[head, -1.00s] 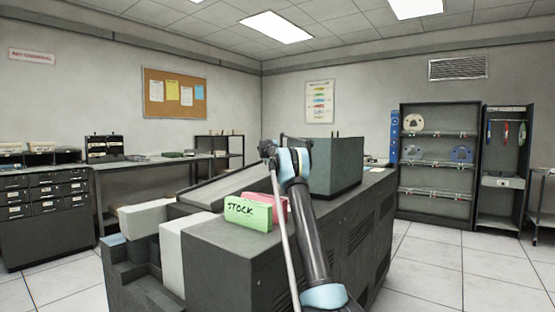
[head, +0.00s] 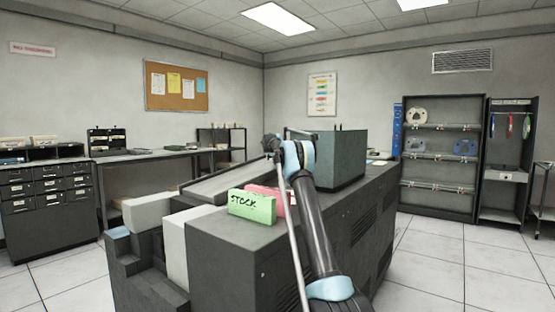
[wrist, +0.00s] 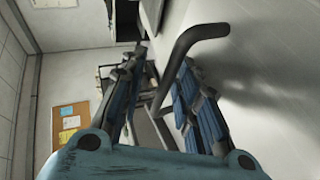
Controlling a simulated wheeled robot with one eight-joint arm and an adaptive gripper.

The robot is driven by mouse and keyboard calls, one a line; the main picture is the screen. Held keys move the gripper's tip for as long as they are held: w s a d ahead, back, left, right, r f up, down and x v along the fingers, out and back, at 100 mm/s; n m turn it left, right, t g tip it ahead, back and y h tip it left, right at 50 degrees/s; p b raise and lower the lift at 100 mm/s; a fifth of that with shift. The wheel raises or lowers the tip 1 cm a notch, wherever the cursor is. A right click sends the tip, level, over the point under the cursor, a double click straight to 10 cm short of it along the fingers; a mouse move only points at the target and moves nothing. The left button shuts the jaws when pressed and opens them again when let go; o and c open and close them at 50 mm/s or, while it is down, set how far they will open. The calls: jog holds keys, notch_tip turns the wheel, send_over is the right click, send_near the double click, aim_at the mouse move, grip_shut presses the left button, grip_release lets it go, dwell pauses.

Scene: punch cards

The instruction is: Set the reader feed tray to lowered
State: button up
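The card reader is the dark grey cabinet machine (head: 230,262) in front of me. A sloped grey panel (head: 225,181), which looks like its feed tray, rises towards the right on its far side. My gripper (head: 271,150) is above the upper end of that panel, partly hidden behind my arm. In the wrist view my gripper (wrist: 158,85) is open, its blue-padded fingers apart. A dark bent lever (wrist: 200,36) runs between and beyond the fingers. I cannot tell whether a finger touches it.
A green block marked STOCK (head: 252,205) and a pink one (head: 265,191) stand on the machine top, close to my arm. A dark box (head: 342,160) rises behind the arm. Benches line the left wall; open floor (head: 430,262) lies to the right.

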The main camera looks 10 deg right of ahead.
jog(key=shift+s+a+r, duration=0.25)
jog(key=shift+s+a, duration=0.05)
jog(key=shift+s, duration=0.15)
jog(key=v, duration=1)
jog(key=shift+s, duration=0.35)
jog(key=shift+d+r, duration=0.1)
jog(key=shift+d, duration=0.05)
jog(key=shift+c, duration=0.6)
